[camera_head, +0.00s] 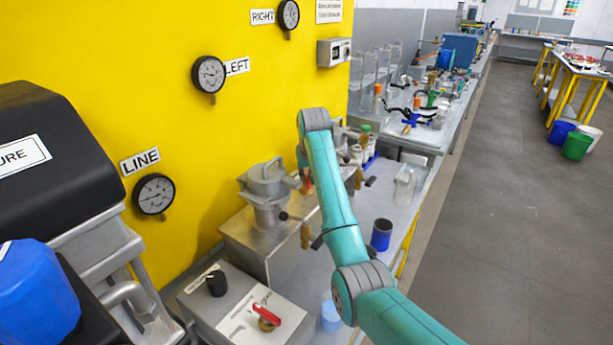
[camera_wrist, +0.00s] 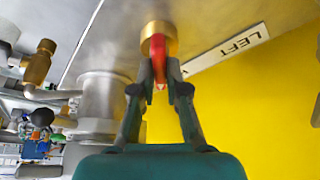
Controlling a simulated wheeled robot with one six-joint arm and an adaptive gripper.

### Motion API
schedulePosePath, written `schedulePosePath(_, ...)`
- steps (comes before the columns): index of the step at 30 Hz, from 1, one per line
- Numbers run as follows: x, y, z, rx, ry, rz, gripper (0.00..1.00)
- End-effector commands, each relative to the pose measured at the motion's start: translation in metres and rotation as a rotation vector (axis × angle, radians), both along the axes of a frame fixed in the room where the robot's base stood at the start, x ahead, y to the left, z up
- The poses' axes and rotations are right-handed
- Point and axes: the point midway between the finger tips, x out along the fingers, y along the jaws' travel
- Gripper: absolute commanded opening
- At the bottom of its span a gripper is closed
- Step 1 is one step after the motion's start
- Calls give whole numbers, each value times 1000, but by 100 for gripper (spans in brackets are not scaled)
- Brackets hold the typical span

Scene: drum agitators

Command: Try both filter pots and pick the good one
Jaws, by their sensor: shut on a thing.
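One filter pot (camera_head: 265,190), a grey metal vessel with a clamped lid, stands on a metal bench against the yellow wall. The other pot is mostly hidden behind my arm. In the wrist view, my gripper (camera_wrist: 159,82) is shut on a red lever (camera_wrist: 158,48) on a brass valve (camera_wrist: 158,32), beside a LEFT label (camera_wrist: 240,40). A grey pot body (camera_wrist: 104,105) stands close by on the left. In the head view my arm hides most of the gripper. The LEFT gauge (camera_head: 208,74), RIGHT gauge (camera_head: 289,14) and LINE gauge (camera_head: 153,194) hang on the wall.
A low panel in front carries a black knob (camera_head: 216,283) and another red lever (camera_head: 266,314). Brass-ended handles (camera_head: 306,236) stick out near the pots. A dark blue cup (camera_head: 381,234) stands on the bench, with glassware behind.

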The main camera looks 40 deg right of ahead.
Motion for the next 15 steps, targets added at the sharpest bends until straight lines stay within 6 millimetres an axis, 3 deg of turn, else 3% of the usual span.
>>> schedulePosePath(8,0,-1,0,0,0,52,0)
schedulePosePath(15,0,-2,0,0,0,208,0)
